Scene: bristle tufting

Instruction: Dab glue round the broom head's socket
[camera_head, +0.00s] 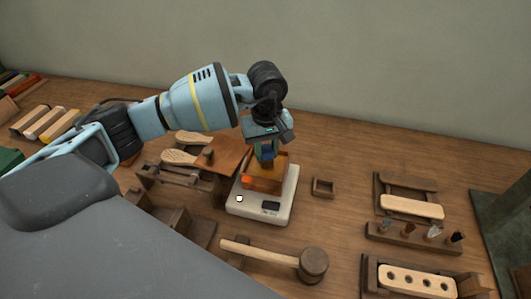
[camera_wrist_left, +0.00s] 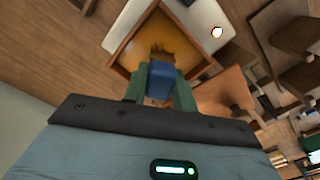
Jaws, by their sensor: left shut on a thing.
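My left gripper (camera_head: 266,148) is shut on a small blue piece (camera_wrist_left: 160,80) with a dark, ragged, bristle-like end, seen between the green fingers in the left wrist view. It is held over a square wooden tray (camera_head: 264,184) with an amber inside, which sits on a white scale-like base (camera_head: 285,211). I cannot tell whether the dark end touches the amber surface. A pale wooden block with several dark holes (camera_head: 418,281) lies in a holder at the front right. A plain pale block (camera_head: 412,207) lies in a frame behind it. I cannot tell which is the broom head; no socket is clear.
A wooden mallet (camera_head: 312,264) lies in front of the base. A small square wooden frame (camera_head: 324,188) stands to its right. A tool rack (camera_head: 427,238) is between the two right-hand holders. Pale wooden paddle shapes (camera_head: 182,156) lie left.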

